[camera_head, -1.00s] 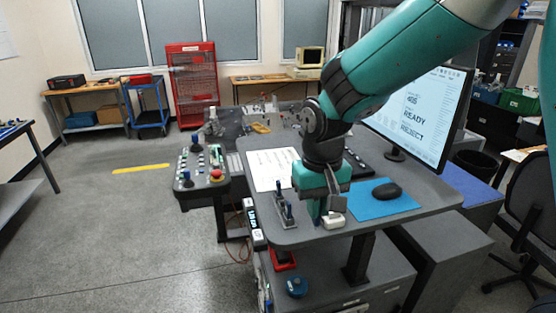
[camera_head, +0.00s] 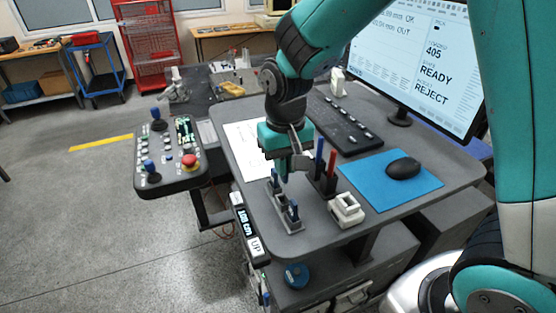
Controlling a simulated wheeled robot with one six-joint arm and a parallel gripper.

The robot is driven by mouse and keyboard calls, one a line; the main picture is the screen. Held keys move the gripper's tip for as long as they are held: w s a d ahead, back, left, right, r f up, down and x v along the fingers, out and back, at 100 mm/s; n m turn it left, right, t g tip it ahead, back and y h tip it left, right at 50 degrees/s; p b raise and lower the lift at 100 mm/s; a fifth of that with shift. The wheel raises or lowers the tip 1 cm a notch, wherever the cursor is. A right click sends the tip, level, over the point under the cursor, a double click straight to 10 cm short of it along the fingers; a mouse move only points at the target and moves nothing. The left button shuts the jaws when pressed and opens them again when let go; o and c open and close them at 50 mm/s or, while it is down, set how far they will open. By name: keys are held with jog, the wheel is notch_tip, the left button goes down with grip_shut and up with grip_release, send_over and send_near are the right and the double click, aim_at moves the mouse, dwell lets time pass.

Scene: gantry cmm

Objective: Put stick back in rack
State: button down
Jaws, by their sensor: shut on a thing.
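A small dark grey rack (camera_head: 289,222) stands on the near left part of the grey desk, with upright blue-topped sticks (camera_head: 293,209) in it. My gripper (camera_head: 284,177) points down just above the far end of this rack. Its jaws are shut on a stick, which is mostly hidden between the fingers. I cannot tell whether the held stick touches the rack.
Close right of my gripper stands a dark holder (camera_head: 323,184) with a blue and a red pen. A white block (camera_head: 346,209), a blue mat (camera_head: 392,184) with a black mouse (camera_head: 403,167), a keyboard (camera_head: 343,124) and a monitor (camera_head: 420,72) are further right. A control panel (camera_head: 170,155) is left.

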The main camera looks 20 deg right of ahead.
aim_at(284, 181)
jog(key=shift+w+f, duration=0.15)
jog(key=shift+f, duration=0.3)
jog(key=shift+f+b, duration=1.55)
jog(key=shift+b, duration=0.05)
jog(key=shift+f+b, duration=0.9)
jog(key=shift+f, duration=0.55)
jog(key=c, duration=1.1)
grip_release()
